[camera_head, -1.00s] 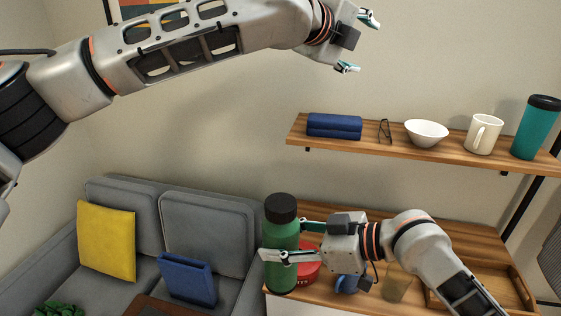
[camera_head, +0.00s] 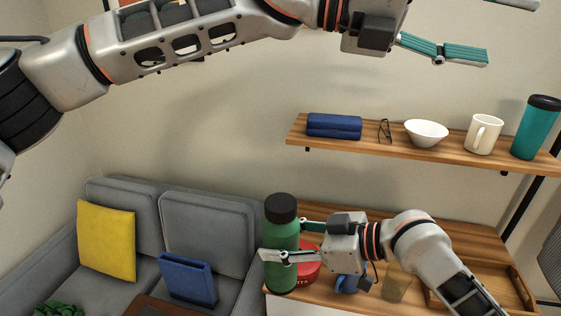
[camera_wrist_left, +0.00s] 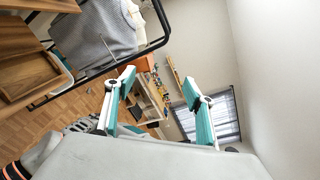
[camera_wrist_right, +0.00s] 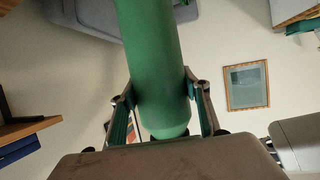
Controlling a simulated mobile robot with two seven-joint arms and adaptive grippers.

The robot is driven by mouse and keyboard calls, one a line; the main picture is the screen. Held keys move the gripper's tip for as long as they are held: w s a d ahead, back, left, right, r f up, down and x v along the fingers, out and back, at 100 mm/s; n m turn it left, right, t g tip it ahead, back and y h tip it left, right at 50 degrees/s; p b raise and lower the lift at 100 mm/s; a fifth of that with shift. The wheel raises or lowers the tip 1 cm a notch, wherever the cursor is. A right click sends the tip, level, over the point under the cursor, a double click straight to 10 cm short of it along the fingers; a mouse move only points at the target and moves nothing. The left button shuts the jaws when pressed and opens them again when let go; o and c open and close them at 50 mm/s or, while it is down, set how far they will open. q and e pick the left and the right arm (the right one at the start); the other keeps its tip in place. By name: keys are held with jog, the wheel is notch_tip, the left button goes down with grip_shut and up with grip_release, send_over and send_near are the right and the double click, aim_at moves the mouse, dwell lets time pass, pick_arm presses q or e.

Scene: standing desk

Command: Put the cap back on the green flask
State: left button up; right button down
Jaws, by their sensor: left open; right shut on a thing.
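The green flask (camera_head: 281,243) is upright at the left end of the desk, with a black cap (camera_head: 281,208) sitting on its top. I cannot tell whether the cap is fully seated or whether the flask touches the desk. My right gripper (camera_head: 283,240) is shut around the flask's body from the right. My left gripper (camera_head: 483,24) is open and empty, high above the shelf, partly cut off by the top edge. Its two fingers stand apart in the left wrist view (camera_wrist_left: 158,88).
A red tin (camera_head: 307,268) stands close behind the flask, and a blue mug (camera_head: 346,285) is under my right gripper. A wooden tray (camera_head: 515,285) is at right.

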pick_arm(q)
jog(key=s+a+f+m+y, duration=0.15)
jog(key=a+f+y, duration=0.3)
jog(key=f, duration=0.45)
jog(key=n+t+y, duration=0.4)
jog(key=n+y, duration=0.4)
jog(key=y, duration=0.4)
send_over(281, 201)
notch_tip(281, 201, down, 13)
jog(key=shift+r, duration=0.15)
jog(key=shift+f, duration=4)
